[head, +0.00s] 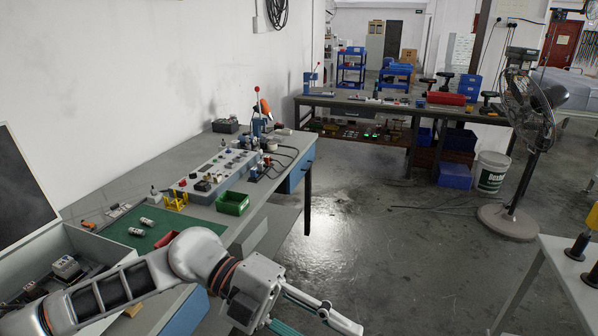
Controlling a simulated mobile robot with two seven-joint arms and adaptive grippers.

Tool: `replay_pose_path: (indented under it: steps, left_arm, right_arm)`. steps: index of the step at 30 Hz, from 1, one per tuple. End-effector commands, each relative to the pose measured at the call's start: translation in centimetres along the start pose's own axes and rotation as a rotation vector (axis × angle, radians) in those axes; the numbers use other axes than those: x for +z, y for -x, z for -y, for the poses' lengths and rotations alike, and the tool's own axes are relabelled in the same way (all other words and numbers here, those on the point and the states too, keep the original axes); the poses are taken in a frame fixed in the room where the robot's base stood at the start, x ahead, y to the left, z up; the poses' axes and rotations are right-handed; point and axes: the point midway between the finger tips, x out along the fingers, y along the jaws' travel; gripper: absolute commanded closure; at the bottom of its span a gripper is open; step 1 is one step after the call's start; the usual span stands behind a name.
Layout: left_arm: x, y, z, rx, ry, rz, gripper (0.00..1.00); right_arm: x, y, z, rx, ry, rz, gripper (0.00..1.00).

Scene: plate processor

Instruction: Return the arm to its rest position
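My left arm (115,286) comes in from the lower left and reaches over the front edge of the workbench. My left gripper (318,324) hangs over the open floor in front of the bench, at the bottom of the head view. Its two fingers stand apart, with nothing seen between them. The lower finger is cut off by the frame edge. My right arm and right gripper are not in view.
A white table (570,268) stands at right, near a fan (530,105). The floor (390,240) between is clear.

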Motion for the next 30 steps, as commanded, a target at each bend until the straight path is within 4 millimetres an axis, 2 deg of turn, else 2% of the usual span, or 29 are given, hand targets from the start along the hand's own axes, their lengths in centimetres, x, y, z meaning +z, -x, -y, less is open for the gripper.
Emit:
replay_pose_path:
  steps: [1,3,8,11,14,17,20,22,26,30]
  left_arm:
    - [-0.1,-1.0,0.7,-0.112,0.015,-0.010,0.69]
    - [0.2,-1.5,2.2,-0.262,0.036,-0.004,0.69]
    - [2.4,-0.4,4.3,-0.592,0.123,0.069,0.69]
    - [4.6,1.4,4.1,-0.780,0.206,0.152,0.69]
    - [7.3,3.8,2.3,-0.948,0.311,0.261,0.69]
    - [10.1,6.3,-1.2,-1.091,0.440,0.391,0.69]
    - [12.6,8.6,-6.6,-1.203,0.587,0.539,0.69]
    - [13.8,9.9,-11.2,-1.260,0.698,0.648,0.69]
    - [14.6,11.4,-20.0,-1.316,0.900,0.832,0.69]
    - [13.5,11.8,-29.7,-1.324,1.110,1.010,0.69]
  right_arm:
    - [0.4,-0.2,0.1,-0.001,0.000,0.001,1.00]
    - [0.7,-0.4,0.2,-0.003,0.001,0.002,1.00]
    - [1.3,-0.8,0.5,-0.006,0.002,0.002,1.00]
    - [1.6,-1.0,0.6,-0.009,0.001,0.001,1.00]
    - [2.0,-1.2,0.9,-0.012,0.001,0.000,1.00]
    - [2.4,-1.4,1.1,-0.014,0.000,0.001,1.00]
    - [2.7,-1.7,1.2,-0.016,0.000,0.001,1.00]
    - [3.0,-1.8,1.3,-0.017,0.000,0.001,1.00]
    - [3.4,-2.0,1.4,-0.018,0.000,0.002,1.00]
    - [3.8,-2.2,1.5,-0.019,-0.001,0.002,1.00]
